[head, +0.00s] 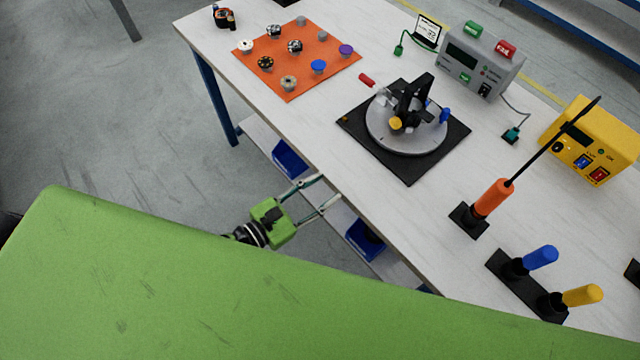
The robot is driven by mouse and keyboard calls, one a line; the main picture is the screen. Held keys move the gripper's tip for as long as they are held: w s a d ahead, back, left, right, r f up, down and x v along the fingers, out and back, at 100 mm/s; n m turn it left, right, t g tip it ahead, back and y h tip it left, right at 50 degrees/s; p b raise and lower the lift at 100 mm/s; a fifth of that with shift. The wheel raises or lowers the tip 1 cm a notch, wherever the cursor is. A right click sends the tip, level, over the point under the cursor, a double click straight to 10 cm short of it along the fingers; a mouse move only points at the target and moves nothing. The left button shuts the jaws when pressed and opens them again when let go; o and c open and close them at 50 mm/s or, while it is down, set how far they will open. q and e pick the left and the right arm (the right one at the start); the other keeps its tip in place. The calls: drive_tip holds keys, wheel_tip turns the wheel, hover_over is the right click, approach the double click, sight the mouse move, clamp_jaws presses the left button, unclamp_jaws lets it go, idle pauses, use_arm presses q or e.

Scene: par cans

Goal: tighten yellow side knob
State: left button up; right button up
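The yellow side knob (396,123) is on the near side of a black bracket (412,98), which stands on a round grey plate (385,140). A blue knob (444,116) shows on the bracket's right side. The plate rests on a black square mat (408,172) on the table. My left gripper (328,190) is open and empty, with its two fingers apart, at the table's near edge. It is below and left of the knob and well apart from it. My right gripper is not in view.
An orange mat (290,85) with several small knobs lies at the left. A grey box (478,62), a yellow box (590,140), an orange-handled tool (490,198), and blue (541,257) and yellow (582,295) handles stand at the right. The table between gripper and black mat is clear.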

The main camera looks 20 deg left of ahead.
use_arm(q)
drive_tip(key=s+f+m+g+y+b, duration=0.1)
drive_tip(key=s+f+m+g, duration=0.2)
drive_tip(key=f, duration=1)
drive_tip(key=shift+s+d+m+g, duration=0.35)
drive_tip(key=shift+s+m, duration=0.15)
drive_tip(key=shift+s, duration=0.3)
